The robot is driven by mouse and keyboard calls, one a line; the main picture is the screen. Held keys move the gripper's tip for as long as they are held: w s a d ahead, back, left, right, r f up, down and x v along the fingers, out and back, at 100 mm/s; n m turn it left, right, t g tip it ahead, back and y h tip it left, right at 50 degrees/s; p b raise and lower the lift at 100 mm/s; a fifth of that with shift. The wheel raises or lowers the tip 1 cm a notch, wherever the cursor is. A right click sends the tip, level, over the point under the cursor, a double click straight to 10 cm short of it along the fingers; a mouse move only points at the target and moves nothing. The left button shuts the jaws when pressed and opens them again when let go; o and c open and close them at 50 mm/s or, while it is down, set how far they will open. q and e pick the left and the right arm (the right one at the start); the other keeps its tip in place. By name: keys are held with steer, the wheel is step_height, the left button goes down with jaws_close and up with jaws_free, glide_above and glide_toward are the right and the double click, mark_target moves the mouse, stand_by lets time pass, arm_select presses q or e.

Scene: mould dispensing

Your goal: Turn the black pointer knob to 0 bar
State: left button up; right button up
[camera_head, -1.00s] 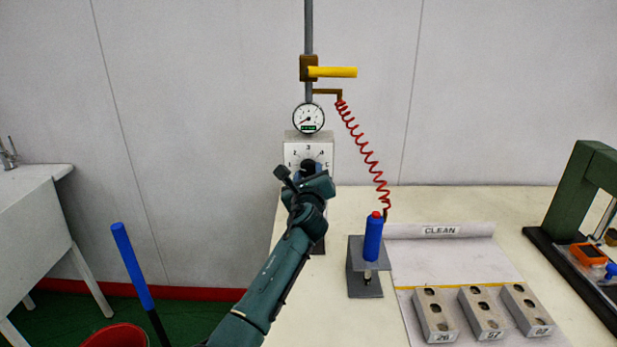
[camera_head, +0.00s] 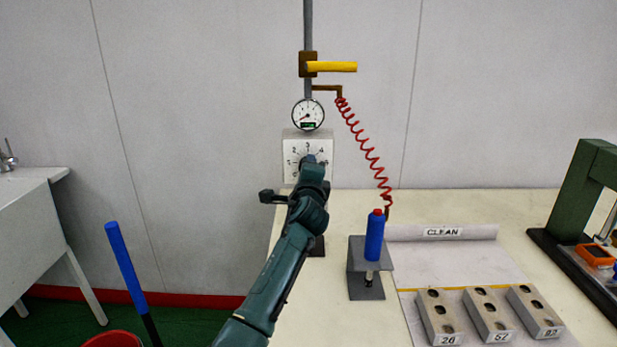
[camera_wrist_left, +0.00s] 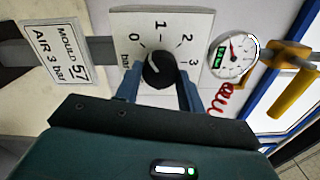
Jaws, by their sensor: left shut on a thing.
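The black pointer knob (camera_wrist_left: 160,72) sits on a white dial plate (camera_wrist_left: 205,22) with printed numbers and "bar". In the left wrist view its pale mark is partly visible, and I cannot tell exactly which number it points to. My left gripper (camera_wrist_left: 160,88) has its blue fingers on either side of the knob, shut on it. In the head view my left gripper (camera_head: 312,165) is in front of the dial plate (camera_head: 293,146) and hides most of the knob. A round pressure gauge (camera_head: 308,115) is just above the plate; it also shows in the left wrist view (camera_wrist_left: 232,57).
A yellow lever (camera_head: 333,67) is on the pipe above the gauge, and a red coiled hose (camera_head: 365,152) hangs to the right. A blue-handled nozzle (camera_head: 374,238) stands in a grey holder (camera_head: 357,265). Several metal moulds (camera_head: 488,314) lie on the table at right.

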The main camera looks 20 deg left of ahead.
arm_select(q)
steer(key=shift+f+n+b, duration=0.1)
steer(key=shift+n+b, duration=0.35)
steer(key=shift+n, duration=0.65)
steer(key=o, duration=1)
steer(key=v, duration=1.3)
steer(key=shift+s, duration=0.1)
